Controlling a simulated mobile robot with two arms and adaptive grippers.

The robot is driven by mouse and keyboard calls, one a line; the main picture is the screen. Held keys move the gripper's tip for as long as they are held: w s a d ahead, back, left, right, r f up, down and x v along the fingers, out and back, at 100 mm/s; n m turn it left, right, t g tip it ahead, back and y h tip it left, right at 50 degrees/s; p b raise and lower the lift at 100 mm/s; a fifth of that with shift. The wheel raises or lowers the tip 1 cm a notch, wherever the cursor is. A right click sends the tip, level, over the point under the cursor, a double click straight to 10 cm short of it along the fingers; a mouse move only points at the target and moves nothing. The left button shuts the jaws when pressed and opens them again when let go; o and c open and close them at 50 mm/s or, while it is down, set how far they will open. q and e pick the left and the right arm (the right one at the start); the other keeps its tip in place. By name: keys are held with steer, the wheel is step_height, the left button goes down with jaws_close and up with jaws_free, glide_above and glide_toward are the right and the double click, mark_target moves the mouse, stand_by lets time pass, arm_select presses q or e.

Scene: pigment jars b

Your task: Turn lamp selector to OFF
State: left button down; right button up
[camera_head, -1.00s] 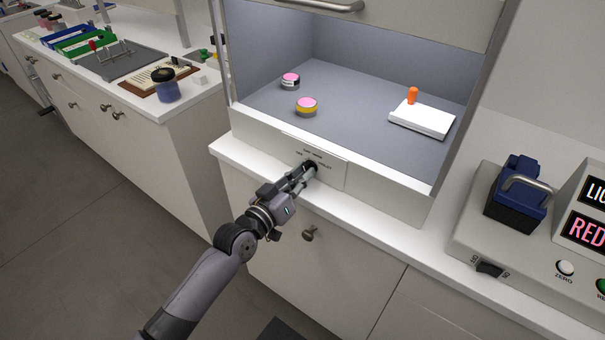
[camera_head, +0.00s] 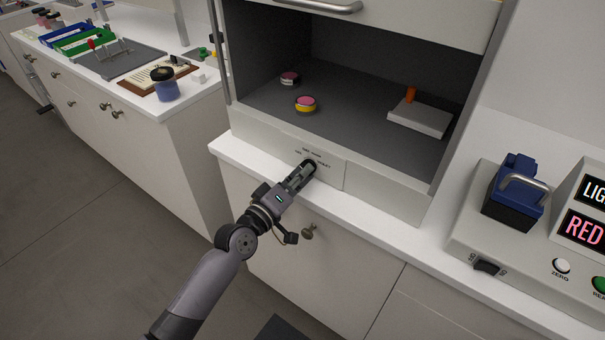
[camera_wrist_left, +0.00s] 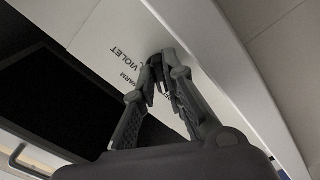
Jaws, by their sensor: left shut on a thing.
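The lamp selector (camera_head: 311,164) is a small dark knob on the pale front panel below the open cabinet. Printed labels surround it; VIOLET and WARM are readable in the wrist view, and another label is partly hidden by a finger. My left gripper (camera_head: 306,170) reaches it from the front and is shut on the knob. In the wrist view both fingertips (camera_wrist_left: 164,72) close around the dark knob (camera_wrist_left: 157,62), which they mostly hide, so its pointer cannot be made out. The cabinet interior (camera_head: 350,115) is dark and unlit. My right gripper is not in view.
Inside the cabinet are two pink-lidded jars (camera_head: 305,104) (camera_head: 289,78) and a white block (camera_head: 420,118) with an orange piece. A white ledge (camera_head: 260,167) runs below the panel. A device with a blue part (camera_head: 515,190) stands at right.

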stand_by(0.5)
arm_select(q)
steer(key=c, duration=1.7)
jaws_free()
steer(key=shift+o, duration=0.2)
steer(key=v, duration=1.2)
